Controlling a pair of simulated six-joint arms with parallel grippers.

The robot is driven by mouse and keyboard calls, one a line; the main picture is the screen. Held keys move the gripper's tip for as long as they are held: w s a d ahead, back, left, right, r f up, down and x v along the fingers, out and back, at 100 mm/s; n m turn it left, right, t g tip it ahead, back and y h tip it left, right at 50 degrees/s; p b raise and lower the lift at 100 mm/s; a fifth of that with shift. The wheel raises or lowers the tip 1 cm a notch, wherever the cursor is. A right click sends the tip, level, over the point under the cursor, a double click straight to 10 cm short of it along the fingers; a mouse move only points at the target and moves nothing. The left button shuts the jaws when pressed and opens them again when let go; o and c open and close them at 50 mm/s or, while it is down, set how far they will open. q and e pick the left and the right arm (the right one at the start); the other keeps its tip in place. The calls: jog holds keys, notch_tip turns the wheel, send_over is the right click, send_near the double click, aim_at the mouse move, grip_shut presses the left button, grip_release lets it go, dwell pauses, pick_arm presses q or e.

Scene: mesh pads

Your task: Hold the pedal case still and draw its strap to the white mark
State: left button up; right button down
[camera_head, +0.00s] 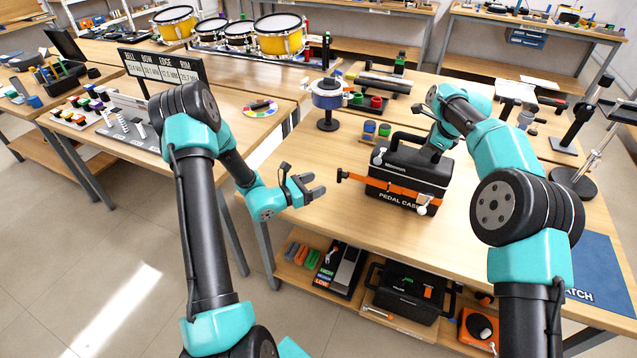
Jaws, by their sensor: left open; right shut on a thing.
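The black pedal case (402,168) stands upright on the wooden table, with "PEDAL CASE" lettered on its front. An orange strap (385,184) runs across the front, and its dark-tipped end sticks out past the left side. A pale piece sits low at the strap's right end; I cannot tell whether it is the white mark. My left gripper (317,183) is open and empty, just left of the strap's free end and apart from it. My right gripper (430,147) is shut on the case at its upper right, by the handle; its fingertips are largely hidden.
A blue mat (598,270) lies at the table's right. The shelf below holds another black case (408,292). The tabletop in front of the case is clear.

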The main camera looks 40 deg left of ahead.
jog(key=shift+s+f, duration=0.1)
jog(key=shift+f, duration=0.35)
jog(key=c, duration=0.8)
grip_release()
jog(key=shift+r, duration=0.25)
jog(key=shift+f, duration=0.1)
jog(key=w+v, duration=0.1)
jog(key=v, duration=1.1)
jog(key=shift+s+r, duration=0.2)
jog(key=shift+s, duration=0.15)
jog(key=shift+d, duration=0.1)
